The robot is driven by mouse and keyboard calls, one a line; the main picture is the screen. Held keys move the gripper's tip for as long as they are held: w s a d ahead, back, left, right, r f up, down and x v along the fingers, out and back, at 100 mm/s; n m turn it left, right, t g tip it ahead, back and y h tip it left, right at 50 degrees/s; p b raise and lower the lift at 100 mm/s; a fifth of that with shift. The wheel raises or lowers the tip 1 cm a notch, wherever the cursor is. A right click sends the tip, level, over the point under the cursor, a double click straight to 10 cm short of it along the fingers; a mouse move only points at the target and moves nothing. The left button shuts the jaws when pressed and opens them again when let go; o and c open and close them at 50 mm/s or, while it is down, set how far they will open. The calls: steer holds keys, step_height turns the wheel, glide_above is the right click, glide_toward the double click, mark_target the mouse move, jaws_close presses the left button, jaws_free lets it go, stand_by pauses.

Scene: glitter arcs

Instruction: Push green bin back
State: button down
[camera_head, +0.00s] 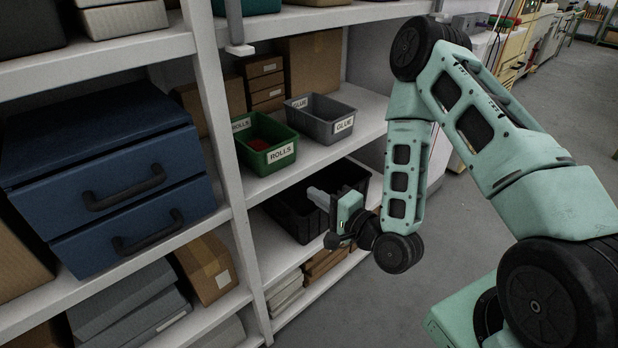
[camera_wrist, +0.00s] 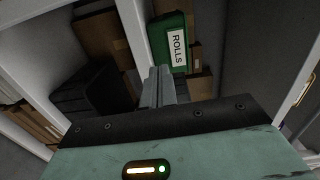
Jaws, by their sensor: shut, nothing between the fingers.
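The green bin (camera_head: 268,160) has a white ROLLS label and something red inside. It stands at the front edge of the middle shelf (camera_head: 325,157), just right of a shelf post. In the wrist view, which is turned sideways, the green bin (camera_wrist: 168,45) is at the top centre, beyond my fingertips. My gripper (camera_head: 318,196) is shut and empty, in front of the shelving, lower and to the right of the bin in the head view. The closed fingers (camera_wrist: 160,78) appear apart from the bin. The bin's back is hidden.
A grey GLUE bin (camera_head: 322,125) stands right of the green bin. Cardboard boxes (camera_head: 263,80) stand behind it. A black crate (camera_head: 300,215) is on the shelf below. Blue drawers (camera_head: 110,170) are left of the post (camera_head: 222,130). Open floor (camera_head: 560,110) lies to the right.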

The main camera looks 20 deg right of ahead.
steer(key=d, duration=0.1)
steer(key=b, duration=1.4)
glide_toward(277, 163)
steer(key=shift+m+t+h, duration=0.3)
steer(key=shift+m, duration=0.1)
steer(key=x, duration=0.5)
steer(key=shift+a+f, duration=0.1)
steer(key=shift+a, duration=0.15)
steer(key=shift+x, duration=0.85)
steer(key=x, duration=0.3)
steer(key=shift+w+a, duration=0.1)
steer(key=shift+w, duration=0.2)
